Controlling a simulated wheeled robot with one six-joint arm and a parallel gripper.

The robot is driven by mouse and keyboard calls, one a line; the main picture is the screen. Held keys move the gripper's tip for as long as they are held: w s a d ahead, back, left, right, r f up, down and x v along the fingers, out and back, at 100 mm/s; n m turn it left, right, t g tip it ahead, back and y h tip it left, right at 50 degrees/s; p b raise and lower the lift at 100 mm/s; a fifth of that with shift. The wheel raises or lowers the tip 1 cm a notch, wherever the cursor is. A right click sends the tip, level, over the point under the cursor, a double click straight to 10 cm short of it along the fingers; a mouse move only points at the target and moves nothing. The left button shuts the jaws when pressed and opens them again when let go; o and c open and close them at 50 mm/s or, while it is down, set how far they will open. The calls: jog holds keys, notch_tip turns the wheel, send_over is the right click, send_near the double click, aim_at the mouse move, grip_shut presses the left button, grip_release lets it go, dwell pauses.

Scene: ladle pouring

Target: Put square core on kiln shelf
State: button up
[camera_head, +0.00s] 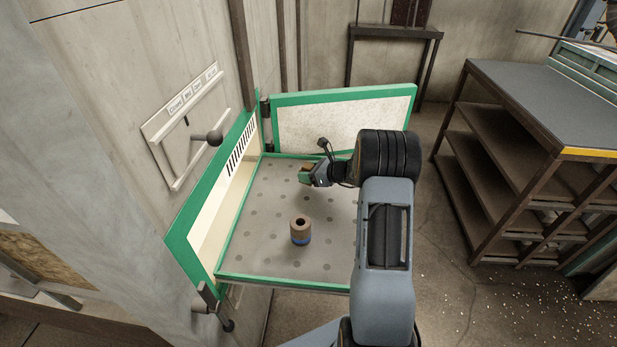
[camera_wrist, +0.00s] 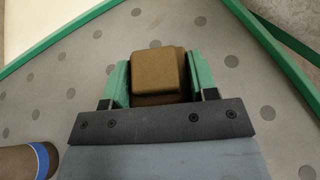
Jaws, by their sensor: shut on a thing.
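The square core (camera_wrist: 160,75) is a brown block with rounded edges, held between the green fingers of my gripper (camera_wrist: 158,85) in the wrist view. In the head view my gripper (camera_head: 306,174) is over the far part of the kiln shelf (camera_head: 262,195), a grey plate with darker round spots and a green frame. The core shows there only as a small brown patch (camera_head: 308,167). I cannot tell whether its underside touches the shelf.
A round brown core (camera_head: 300,230) with a hole and a blue band stands on the near part of the shelf. The kiln's green-framed door (camera_head: 342,118) is open at the back. A lever with a ball knob (camera_head: 213,138) sticks out at left. A dark rack (camera_head: 520,130) stands at right.

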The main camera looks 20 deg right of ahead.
jog(key=shift+f, duration=1.1)
jog(key=shift+f, duration=0.15)
jog(key=o, duration=1)
